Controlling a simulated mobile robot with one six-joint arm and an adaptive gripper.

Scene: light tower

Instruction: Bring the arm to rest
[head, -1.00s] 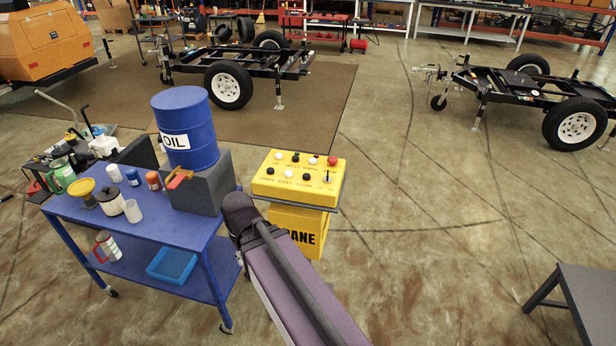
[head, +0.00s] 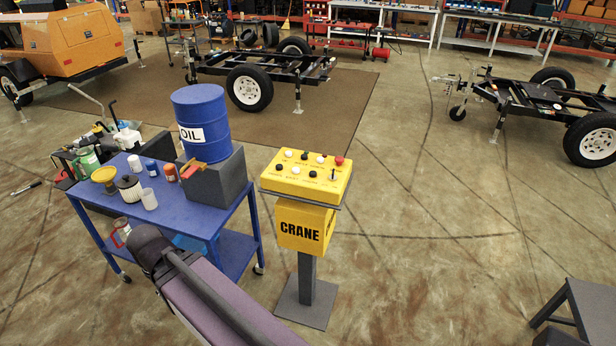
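My arm shows at the lower middle of the head view as a long purple-grey link with a dark joint at its far end, in front of the blue cart (head: 235,215). My gripper is not in this view, so its opening and anything in it are hidden. The yellow crane control box (head: 307,174), with several black and white knobs and a red button on top, stands on a grey post right of the arm. The arm link appears apart from the box and its post.
The cart carries a blue oil drum (head: 204,142) on a grey block, a white cup (head: 149,199) and several small containers. A dark grey table (head: 590,305) stands at the lower right. Black trailer frames (head: 548,100) stand behind. The floor right of the crane post is open.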

